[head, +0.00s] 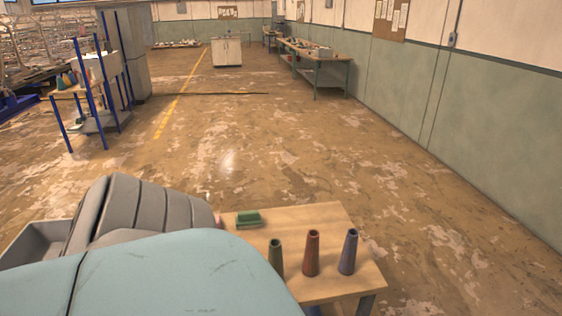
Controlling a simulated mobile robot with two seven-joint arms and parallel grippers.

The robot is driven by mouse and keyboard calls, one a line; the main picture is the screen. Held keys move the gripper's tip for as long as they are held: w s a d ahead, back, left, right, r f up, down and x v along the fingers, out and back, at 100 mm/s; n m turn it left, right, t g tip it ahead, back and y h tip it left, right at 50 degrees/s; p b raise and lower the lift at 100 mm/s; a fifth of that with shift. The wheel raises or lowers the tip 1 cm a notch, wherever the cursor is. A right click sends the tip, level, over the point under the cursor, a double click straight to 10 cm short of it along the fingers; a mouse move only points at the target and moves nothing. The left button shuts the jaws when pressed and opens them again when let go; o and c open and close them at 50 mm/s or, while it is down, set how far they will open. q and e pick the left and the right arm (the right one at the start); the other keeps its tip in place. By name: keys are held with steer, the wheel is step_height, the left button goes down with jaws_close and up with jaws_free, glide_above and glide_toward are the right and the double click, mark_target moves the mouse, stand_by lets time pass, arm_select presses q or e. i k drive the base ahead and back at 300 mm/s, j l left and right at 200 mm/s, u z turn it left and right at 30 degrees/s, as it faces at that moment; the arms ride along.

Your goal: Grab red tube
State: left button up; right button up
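The red tube (312,254) stands upright on a small wooden table (335,291) at the bottom right of the middle in the head view. It is a tapered, reddish-brown cone with an open top. It stands between a dark green tube (275,258) on its left and a blue-grey tube (348,252) on its right, with gaps between them. Nothing touches the red tube. Neither of my grippers shows in the head view, so their state cannot be seen.
A green block (248,218) lies near the table's back left. The table's left part is hidden. Open worn floor (240,160) lies beyond it. A blue-posted rack (97,95) stands at the left. A long workbench (316,60) stands along the right wall.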

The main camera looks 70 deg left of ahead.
mark_target(310, 266)
steer(key=u, duration=1.85)
